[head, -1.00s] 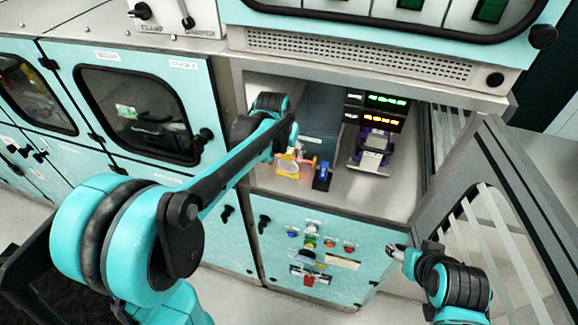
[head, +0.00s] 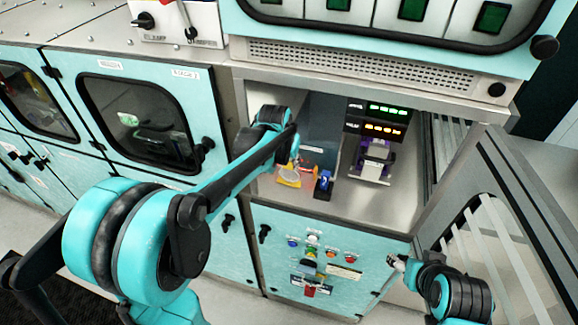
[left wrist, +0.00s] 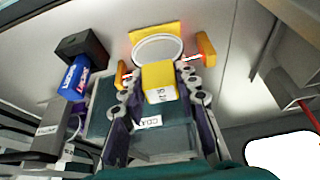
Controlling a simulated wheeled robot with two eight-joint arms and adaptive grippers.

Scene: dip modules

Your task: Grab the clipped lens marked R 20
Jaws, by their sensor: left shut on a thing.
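The clipped lens (left wrist: 158,48) is a clear round disc with a pale rim in a yellow clip. Its yellow block (left wrist: 158,82) bears a white label with small print that I cannot read surely. My left gripper (left wrist: 160,88) is shut on this block, one finger on each side. In the head view the yellow clipped lens (head: 289,174) is low in the open bay at the end of my left arm, and the fingers (head: 297,163) are small there. My right gripper (head: 397,262) is outside, before the lower button panel; its jaw state is unclear.
A blue module on a black holder (head: 323,182) stands just right of the lens. A purple device (head: 374,160) stands farther right, under lit displays (head: 384,118). The open door (head: 490,210) bounds the right side. Bare bay floor (head: 345,190) lies in front.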

